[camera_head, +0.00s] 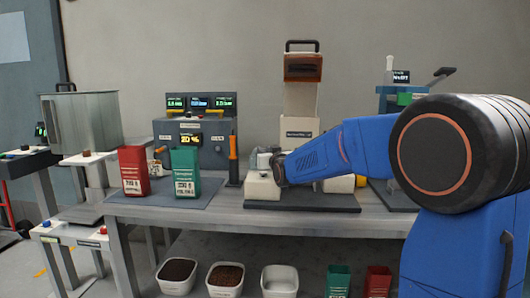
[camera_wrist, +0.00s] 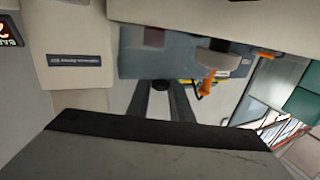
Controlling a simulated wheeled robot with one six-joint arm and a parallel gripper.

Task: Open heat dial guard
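I cannot pick out the heat dial guard with certainty. In the wrist view a blue-grey machine body (camera_wrist: 185,63) fills the upper middle, with an orange lever (camera_wrist: 209,78) hanging on its front. My gripper (camera_wrist: 160,88) points toward it, its two dark fingers apart with a gap between them. A small dark knob (camera_wrist: 160,84) shows between the tips; whether they touch it is unclear. In the head view my blue arm reaches left across the table, and my gripper (camera_head: 268,161) is beside the pale base of a beige tower machine (camera_head: 300,105), partly hidden.
A grey control box (camera_head: 190,139) with lit displays, a red container (camera_head: 133,171) and a green container (camera_head: 185,172) stand left on the table (camera_head: 240,220). A teal machine (camera_head: 390,100) stands right, partly behind my arm. Several bins stand below. The table's front edge is clear.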

